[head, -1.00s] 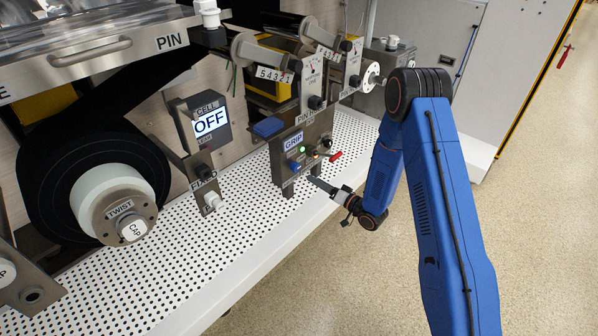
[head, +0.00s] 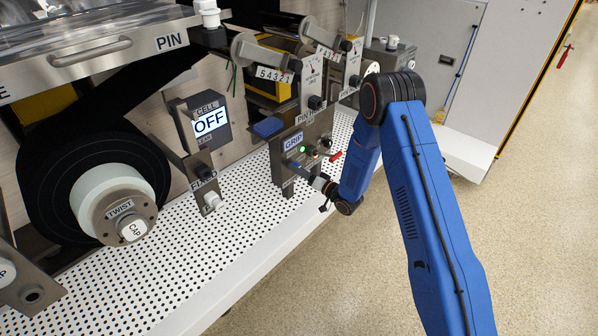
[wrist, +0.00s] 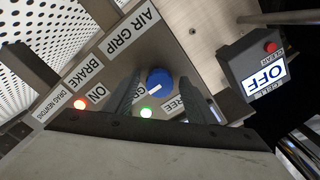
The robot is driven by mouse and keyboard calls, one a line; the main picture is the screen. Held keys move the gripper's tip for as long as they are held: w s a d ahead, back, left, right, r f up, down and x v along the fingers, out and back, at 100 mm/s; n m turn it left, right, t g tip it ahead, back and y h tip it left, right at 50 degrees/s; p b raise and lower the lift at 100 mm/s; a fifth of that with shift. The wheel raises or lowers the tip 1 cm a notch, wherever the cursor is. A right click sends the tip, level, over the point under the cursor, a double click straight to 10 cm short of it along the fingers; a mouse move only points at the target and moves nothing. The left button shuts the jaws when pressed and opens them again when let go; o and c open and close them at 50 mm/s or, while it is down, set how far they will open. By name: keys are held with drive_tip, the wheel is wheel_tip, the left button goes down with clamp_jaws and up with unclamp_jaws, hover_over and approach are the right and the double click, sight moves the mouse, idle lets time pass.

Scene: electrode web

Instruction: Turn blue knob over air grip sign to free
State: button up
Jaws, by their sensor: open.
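The blue knob (wrist: 158,79) sits on the grey panel under the AIR GRIP sign (wrist: 133,26) in the wrist view. Its white mark slants toward the partly hidden label starting "GR". The FREE label (wrist: 174,106) is on the knob's other side, partly covered by a finger. My gripper (wrist: 163,88) is open, with one finger on each side of the knob; I cannot tell whether either touches it. In the head view my gripper (head: 300,168) is at the front of the GRIP box (head: 293,142), and the knob is hard to make out there.
A green light (wrist: 146,112) glows beside the knob. A red light (wrist: 79,103) is by the BRAKE sign (wrist: 86,70). A red lever (head: 336,155) sticks out right of the box. The CELL screen (head: 210,122) reads OFF. The perforated bench (head: 235,235) is clear in front.

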drive_tip(key=c, duration=1)
drive_tip(key=shift+c, duration=0.2)
drive_tip(key=shift+n, duration=0.3)
drive_tip(key=shift+w+d+n, duration=0.1)
drive_tip(key=shift+n, duration=4.2)
drive_tip(key=shift+w+d+n, duration=0.1)
drive_tip(key=shift+n, duration=4.2)
drive_tip(key=o, duration=1)
